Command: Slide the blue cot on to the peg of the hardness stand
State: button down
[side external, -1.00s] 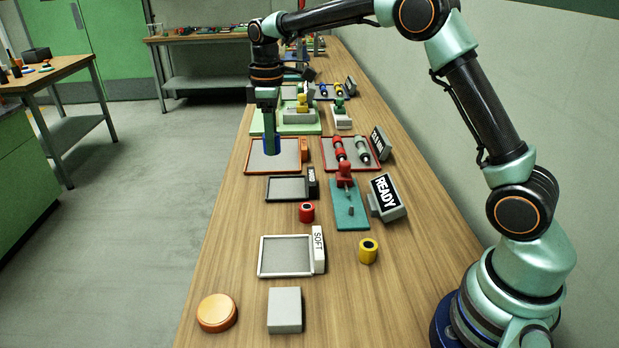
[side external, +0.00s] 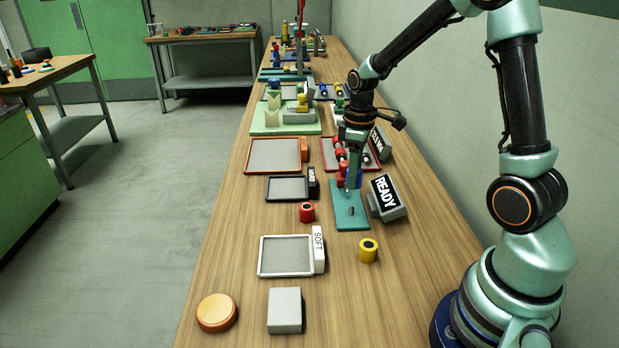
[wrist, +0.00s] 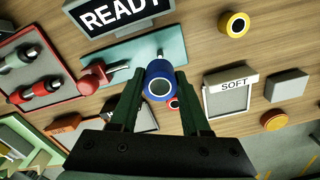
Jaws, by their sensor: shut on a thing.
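The blue cot (wrist: 158,67) is a short blue cylinder with a pale core around a dark hole. My gripper (wrist: 160,95) is shut on it in the wrist view, a finger on each side. In the side view my gripper (side external: 351,184) is low over the red end of the hardness stand, and the cot is a small blue patch (side external: 354,178), partly hidden. The stand has a teal plate (side external: 342,220), a red head and a short grey peg (side external: 351,211). The peg also shows in the wrist view (wrist: 160,53), just beyond the cot. The cot is apart from the peg.
A READY sign (side external: 385,196) stands close to the right of the stand. A red cot (side external: 307,212) and a yellow cot (side external: 368,250) stand nearby. A red tray (side external: 325,160) lies behind the stand. The SOFT tray (side external: 262,257) and an empty orange-rimmed tray (side external: 247,160) lie left.

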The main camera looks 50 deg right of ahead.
jog(key=shift+f, duration=0.15)
jog(key=shift+f, duration=2.25)
jog(key=shift+f, duration=1.35)
jog(key=shift+f, duration=0.3)
jog(key=shift+f, duration=0.35)
jog(key=shift+f, duration=0.1)
